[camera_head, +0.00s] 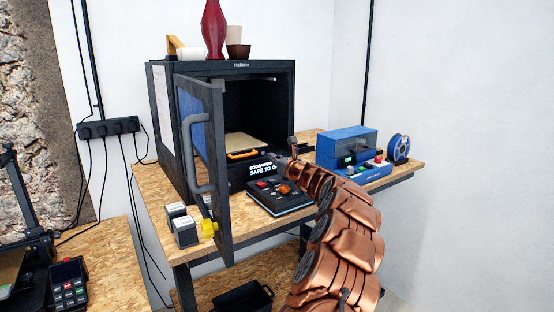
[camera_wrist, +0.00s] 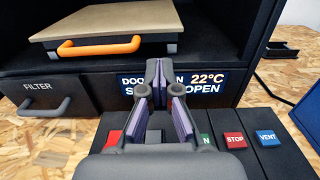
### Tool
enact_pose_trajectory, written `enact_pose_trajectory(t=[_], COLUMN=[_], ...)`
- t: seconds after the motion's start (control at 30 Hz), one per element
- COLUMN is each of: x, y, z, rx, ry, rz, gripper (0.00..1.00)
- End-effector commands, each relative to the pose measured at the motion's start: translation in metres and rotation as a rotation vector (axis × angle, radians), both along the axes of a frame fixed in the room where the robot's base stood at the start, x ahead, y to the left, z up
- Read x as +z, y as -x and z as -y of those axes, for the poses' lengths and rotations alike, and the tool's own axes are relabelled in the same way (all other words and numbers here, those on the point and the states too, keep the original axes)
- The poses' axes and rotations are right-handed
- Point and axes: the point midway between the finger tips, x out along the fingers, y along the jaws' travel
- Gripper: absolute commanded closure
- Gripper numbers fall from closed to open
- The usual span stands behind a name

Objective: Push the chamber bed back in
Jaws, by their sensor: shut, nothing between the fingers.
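The chamber bed (camera_head: 243,141) is a tan plate with an orange handle (camera_head: 243,155), inside the open black printer chamber (camera_head: 222,68). In the wrist view, the bed (camera_wrist: 110,22) lies flat at the upper left, with its orange handle (camera_wrist: 98,46) facing me at the chamber opening. How far the bed sticks out is hard to tell. My gripper (camera_wrist: 160,72) is shut and empty, to the right of the handle and apart from it. It is in front of the display panel (camera_wrist: 205,85), partly hiding its text. In the head view my gripper (camera_head: 292,152) is small.
The chamber door (camera_head: 218,165) stands open at the left, reaching toward me. A button console (camera_head: 279,198) lies below my gripper, and a filter drawer (camera_wrist: 42,95) is under the bed. A blue box device (camera_head: 347,147) and spool (camera_head: 398,148) stand at the right.

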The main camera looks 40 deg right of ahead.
Motion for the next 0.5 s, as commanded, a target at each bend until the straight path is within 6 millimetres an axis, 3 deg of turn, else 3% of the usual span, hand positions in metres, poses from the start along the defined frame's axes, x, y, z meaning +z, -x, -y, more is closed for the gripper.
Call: enact_pose_trajectory(t=[0.5], x=[-0.001], y=[-0.043], z=[0.005], rx=[-0.001], ry=[0.002], rz=[-0.004], gripper=[1.00])
